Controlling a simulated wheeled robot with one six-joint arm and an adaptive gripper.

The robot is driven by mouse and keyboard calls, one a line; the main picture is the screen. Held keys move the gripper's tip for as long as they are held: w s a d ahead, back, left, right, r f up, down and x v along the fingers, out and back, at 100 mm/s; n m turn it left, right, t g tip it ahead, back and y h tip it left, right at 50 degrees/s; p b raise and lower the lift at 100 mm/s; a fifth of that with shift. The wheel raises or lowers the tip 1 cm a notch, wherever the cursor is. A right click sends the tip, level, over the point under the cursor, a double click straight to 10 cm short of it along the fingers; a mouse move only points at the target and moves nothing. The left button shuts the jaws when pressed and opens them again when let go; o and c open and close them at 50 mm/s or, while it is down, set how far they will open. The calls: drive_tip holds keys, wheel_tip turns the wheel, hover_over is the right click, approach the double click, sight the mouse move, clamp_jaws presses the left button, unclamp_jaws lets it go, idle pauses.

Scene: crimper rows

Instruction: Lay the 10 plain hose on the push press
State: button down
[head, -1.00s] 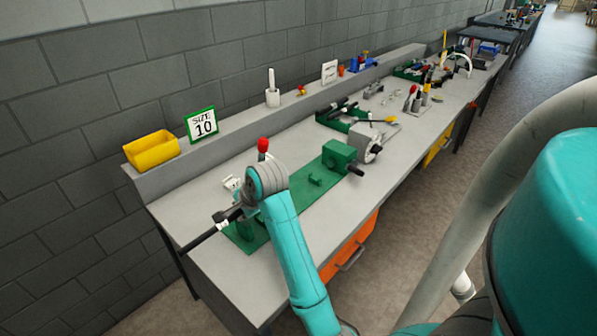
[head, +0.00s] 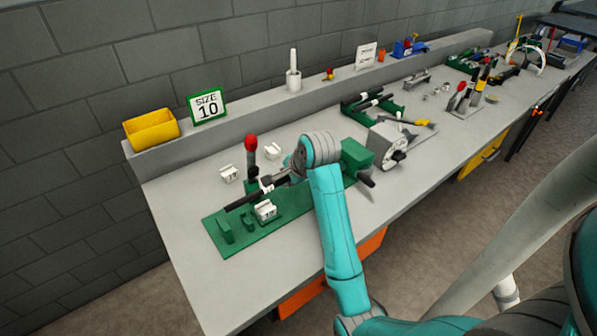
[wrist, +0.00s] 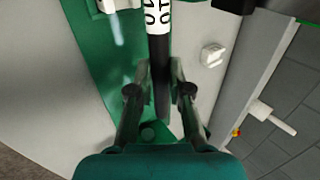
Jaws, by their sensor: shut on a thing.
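The 10 plain hose (head: 240,202) is a black tube with a white band; the band's 10 shows in the wrist view, where the hose (wrist: 158,48) runs straight up between the fingers. My gripper (wrist: 159,92) is shut on it. In the head view my gripper (head: 284,178) is partly hidden by my own wrist, and the hose slants above the press. The push press (head: 232,243) has a long green base, a red-knobbed lever (head: 251,158) just behind the hose and a green block (head: 356,155) to the right. I cannot tell whether the hose touches the press.
A white block marked 10 (head: 265,211) sits on the press base. Other white blocks (head: 229,174) stand behind it. A grey machine (head: 388,146) is to the right. The bench's left front is clear.

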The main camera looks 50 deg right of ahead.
drive_tip(key=shift+d, duration=0.1)
idle(0.3)
drive_tip(key=shift+f, duration=3.2)
drive_tip(key=shift+f, duration=0.5)
drive_tip(key=c, duration=1)
unclamp_jaws()
drive_tip(key=shift+r, duration=0.1)
drive_tip(key=shift+s+r, duration=0.2)
drive_tip(key=shift+r, duration=0.1)
drive_tip(key=v, duration=1.1)
